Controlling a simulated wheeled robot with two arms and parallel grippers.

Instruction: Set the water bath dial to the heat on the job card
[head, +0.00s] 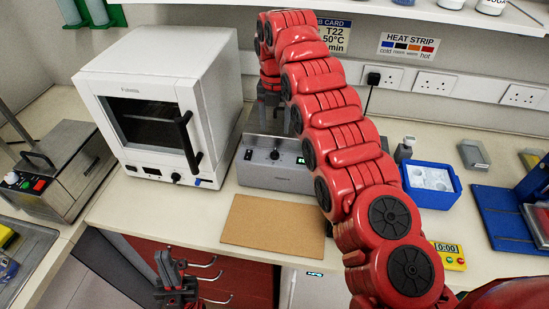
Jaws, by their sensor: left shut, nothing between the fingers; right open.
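A grey box (262,178), which looks like the water bath, stands on the bench right of the white oven. A small black dial (275,155) is on its top front, with a green light beside it; its setting is too small to read. My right arm hides part of the box. The job card (340,38) on the wall is partly hidden; "T22", "50°C" and "min" show, and digits may be covered. My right gripper (270,98) is open above and behind the dial, apart from it. My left gripper (172,268) is shut and empty, low before the red drawers.
A heat strip sign (408,46) runs from blue cold to red hot. The white oven (165,100) stands close left of the box. A brown board (268,222) lies in front. A blue ice tub (431,183) and yellow timer (449,256) are right of my arm.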

